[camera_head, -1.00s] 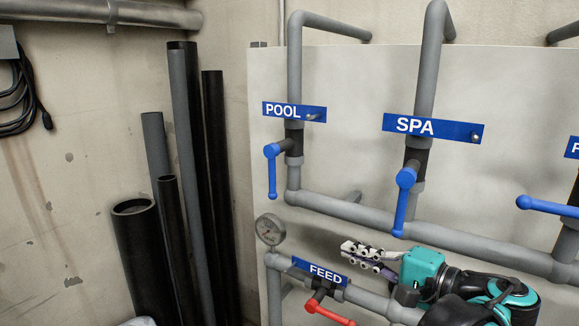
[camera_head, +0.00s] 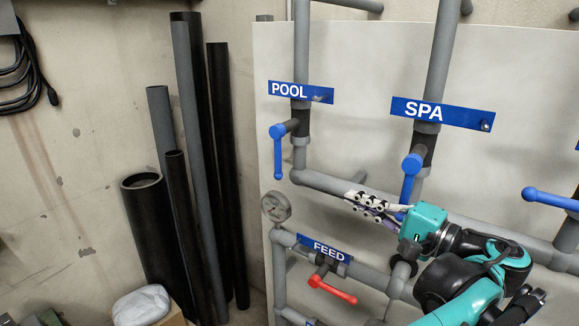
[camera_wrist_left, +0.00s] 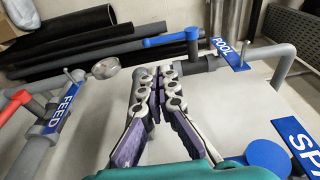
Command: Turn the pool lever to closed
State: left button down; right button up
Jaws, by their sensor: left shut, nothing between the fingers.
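The blue pool lever (camera_head: 278,152) hangs straight down from its valve, below the POOL sign (camera_head: 301,92). In the left wrist view the pool lever (camera_wrist_left: 166,40) lies past the fingertips, pointing left from its valve. My left gripper (camera_head: 352,197) is shut and empty. It is to the right of and below the pool lever, apart from it, in front of the horizontal grey pipe. In the left wrist view its fingers (camera_wrist_left: 156,80) are together and cover part of the scene behind. My right gripper is not in view.
The blue spa lever (camera_head: 411,178) hangs close to my left gripper, which hides its lower end. A red feed lever (camera_head: 331,290) and a gauge (camera_head: 276,207) are below. Another blue lever (camera_head: 550,199) is at right. Loose pipes (camera_head: 195,150) lean against the left wall.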

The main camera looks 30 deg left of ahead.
aim_at(279, 165)
pick_arm(q)
jog(key=p+x, duration=0.3)
jog(key=x, duration=1.6)
jog(key=shift+f+p, duration=0.1)
jog(key=shift+p, duration=0.2)
jog(key=shift+f, duration=0.1)
jog(key=shift+a+f+b, duration=0.15)
jog(key=shift+a+b, duration=0.05)
jog(key=shift+b, duration=0.35)
jog(key=shift+y, duration=0.3)
